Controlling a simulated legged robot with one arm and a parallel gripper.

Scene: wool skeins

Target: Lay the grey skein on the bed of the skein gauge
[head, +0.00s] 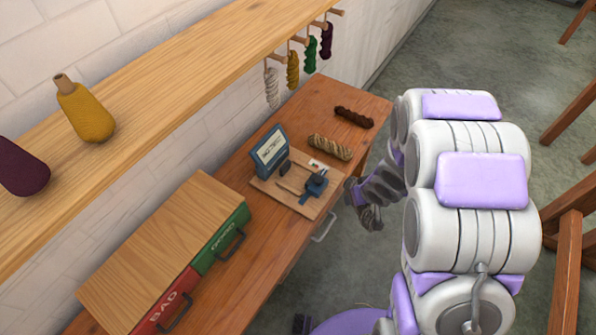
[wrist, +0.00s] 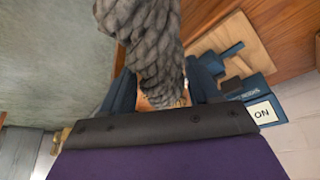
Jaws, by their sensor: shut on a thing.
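The grey skein (wrist: 145,45) is a thick twisted hank. My gripper (wrist: 162,88) is shut on it, with a blue finger on each side in the wrist view. In the head view my gripper (head: 357,195) is off the bench's front edge, right of the skein gauge, and the grey skein (head: 371,218) hangs small and dark below it. The skein gauge (head: 268,186) is a wooden board with a blue sign and blue parts. In the wrist view part of the gauge (wrist: 245,35) shows to the right of the skein, apart from it. Its bed is hard to make out.
A tan skein (head: 330,147) and a dark brown skein (head: 354,117) lie on the bench (head: 305,98) beyond the gauge. Several skeins hang from pegs under the shelf (head: 190,75). A box with red BAD (head: 160,308) and green (head: 222,243) fronts stands near left.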

